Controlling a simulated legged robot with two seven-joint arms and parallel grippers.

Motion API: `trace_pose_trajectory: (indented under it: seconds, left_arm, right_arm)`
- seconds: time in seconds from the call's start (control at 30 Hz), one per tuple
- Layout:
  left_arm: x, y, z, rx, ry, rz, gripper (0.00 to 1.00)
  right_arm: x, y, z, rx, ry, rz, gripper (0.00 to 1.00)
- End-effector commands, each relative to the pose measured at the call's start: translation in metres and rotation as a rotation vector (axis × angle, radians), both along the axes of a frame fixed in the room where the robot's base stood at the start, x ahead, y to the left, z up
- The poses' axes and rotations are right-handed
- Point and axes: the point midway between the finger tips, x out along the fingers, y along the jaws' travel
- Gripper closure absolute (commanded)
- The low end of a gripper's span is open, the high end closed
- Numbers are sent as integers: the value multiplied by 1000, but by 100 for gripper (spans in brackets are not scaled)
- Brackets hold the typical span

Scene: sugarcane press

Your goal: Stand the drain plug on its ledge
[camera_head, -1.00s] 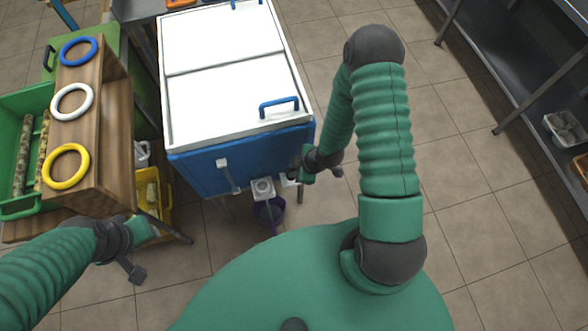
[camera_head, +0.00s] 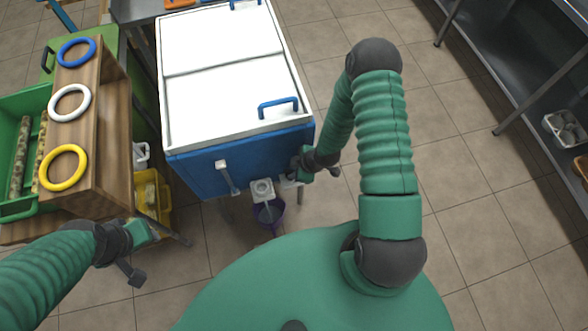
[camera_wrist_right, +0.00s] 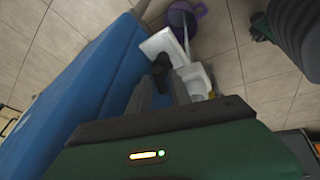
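The drain plug seems to be the small black piece (camera_wrist_right: 160,68) between my right fingertips in the right wrist view. My right gripper (camera_wrist_right: 159,84) looks closed around it, beside the blue box's front. A white plate (camera_wrist_right: 166,44) lies just past the black piece, and a white open-topped piece (camera_wrist_right: 196,82) is to its right. I cannot tell whether the plug touches either. In the head view my right gripper (camera_head: 292,178) is beside a white ringed fitting (camera_head: 262,190); its fingers are mostly hidden. My left gripper (camera_head: 133,272) is low at left, away from the box.
A blue box (camera_head: 205,176) with a white lid stands ahead. A purple bucket (camera_head: 268,212) is on the floor beneath the fitting. A wooden stand (camera_head: 110,150) with colored rings, a green crate (camera_head: 20,208) and a yellow bin (camera_head: 160,208) are at left.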

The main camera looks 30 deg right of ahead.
Motion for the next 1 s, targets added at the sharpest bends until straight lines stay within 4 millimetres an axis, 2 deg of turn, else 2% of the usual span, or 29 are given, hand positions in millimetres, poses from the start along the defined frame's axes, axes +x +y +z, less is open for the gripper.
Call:
trace_pose_trajectory:
  seconds: [0.17, 0.5, 0.77, 0.87, 0.93, 1.0]
  left_arm:
    - [0, 0, 4, 0, 0, 0, 64]
    - [0, 0, 24, 0, 0, 0, 64]
    - [0, 0, 29, 0, 0, 0, 64]
    - [0, 0, 29, 0, 0, 0, 64]
    - [0, 0, 29, 0, 0, 0, 64]
    - [0, 0, 29, 0, 0, 0, 64]
  right_arm:
    - [-3, -2, 10, 0, 0, 0, 76]
    - [-32, -18, 87, -2, -2, -3, 76]
    - [-42, -25, 118, -14, 14, -21, 76]
    - [-38, -29, 147, -58, 72, -138, 76]
    - [-37, -26, 182, -82, 114, -294, 76]
    - [-41, -13, 219, -72, 143, -475, 76]
